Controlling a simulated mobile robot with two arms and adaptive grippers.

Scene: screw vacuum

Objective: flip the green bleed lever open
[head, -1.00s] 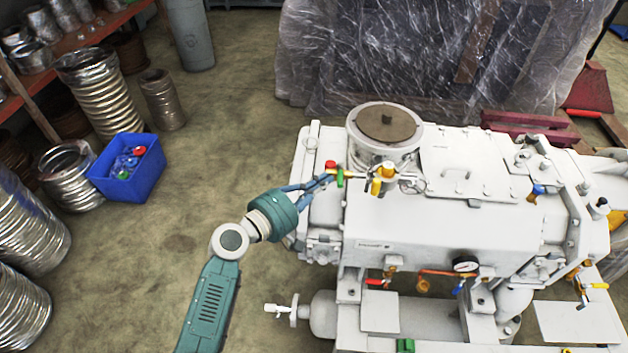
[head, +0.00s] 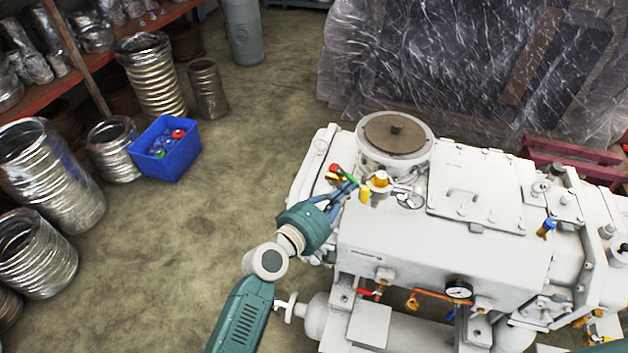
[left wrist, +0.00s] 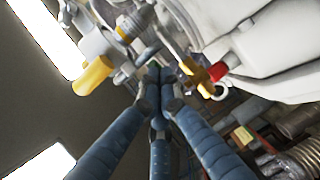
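The green bleed lever (head: 349,180) is a small handle on the pump's top, beside a red knob (head: 335,168) and in front of the round flange. In the head view it slants down to the right. My left gripper (head: 350,189) is right at the lever, its blue fingers reaching in from the lower left. In the left wrist view the fingertips (left wrist: 157,78) come together, with no clear object between them. A sliver of green shows beside them, next to a brass fitting (left wrist: 194,72). Whether they touch the lever cannot be told. My right gripper is out of view.
The white pump body (head: 440,245) fills the right side. A yellow-handled valve (head: 364,194) stands just right of the fingers, and the round flange (head: 396,135) rises behind. A blue bin (head: 165,150) and metal ducts stand at left. The floor between is clear.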

